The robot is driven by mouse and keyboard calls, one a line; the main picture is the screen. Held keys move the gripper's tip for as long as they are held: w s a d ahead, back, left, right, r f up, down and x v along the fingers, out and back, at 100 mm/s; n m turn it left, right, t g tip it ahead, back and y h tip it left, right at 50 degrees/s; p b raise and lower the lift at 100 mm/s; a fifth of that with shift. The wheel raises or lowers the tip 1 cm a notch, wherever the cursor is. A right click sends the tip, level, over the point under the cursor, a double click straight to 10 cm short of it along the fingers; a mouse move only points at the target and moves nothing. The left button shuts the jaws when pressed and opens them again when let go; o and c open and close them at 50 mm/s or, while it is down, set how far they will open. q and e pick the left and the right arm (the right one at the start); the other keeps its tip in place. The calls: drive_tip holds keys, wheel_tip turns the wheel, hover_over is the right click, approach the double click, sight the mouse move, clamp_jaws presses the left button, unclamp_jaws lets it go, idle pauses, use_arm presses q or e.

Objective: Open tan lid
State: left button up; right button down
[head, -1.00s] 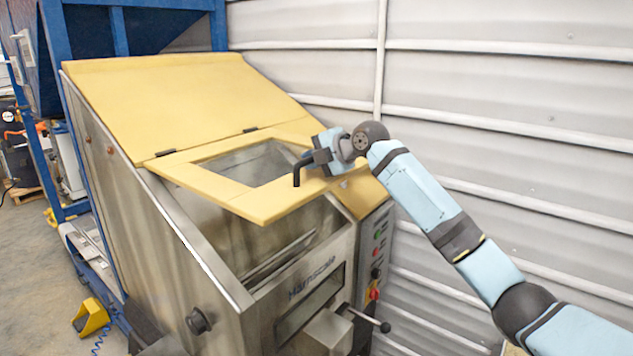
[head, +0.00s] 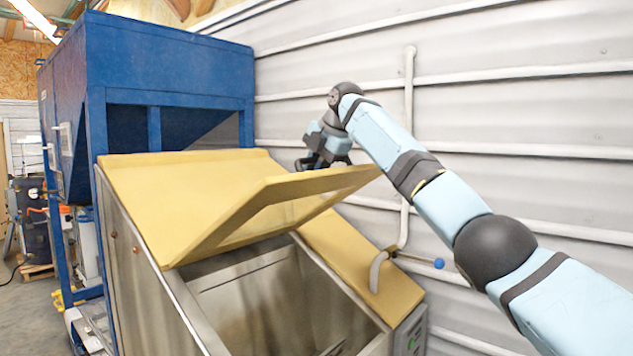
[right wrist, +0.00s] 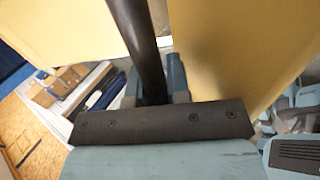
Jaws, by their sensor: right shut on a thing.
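The tan lid (head: 330,182) of the steel hopper is a flat framed panel with a see-through window. In the head view it stands raised and tilted above the hopper's opening. My right gripper (head: 323,160) is at the lid's upper edge. In the right wrist view a black bar-shaped handle (right wrist: 134,28) runs between the fingers of my right gripper (right wrist: 158,85), which is shut on it. Tan panel surface (right wrist: 235,45) shows beside the handle there. My left gripper is in neither view.
The hopper's steel interior (head: 255,295) is exposed below the lid. A fixed tan top panel (head: 135,185) lies to the left, and another tan strip (head: 360,260) is at right with a curved grey pipe (head: 376,272). A blue frame (head: 170,70) stands behind; a corrugated wall (head: 530,120) is close at right.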

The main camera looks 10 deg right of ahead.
drive_tip(key=shift+w+a+r, duration=0.25)
drive_tip(key=shift+w+r, duration=0.05)
drive_tip(key=shift+r, duration=0.05)
drive_tip(key=c, duration=1.4)
unclamp_jaws()
drive_tip(key=shift+s+d+r, duration=0.15)
drive_tip(key=shift+r, duration=0.3)
drive_tip(key=v, duration=1.2)
drive_tip(key=shift+r+b, duration=0.3)
drive_tip(key=shift+r, duration=0.1)
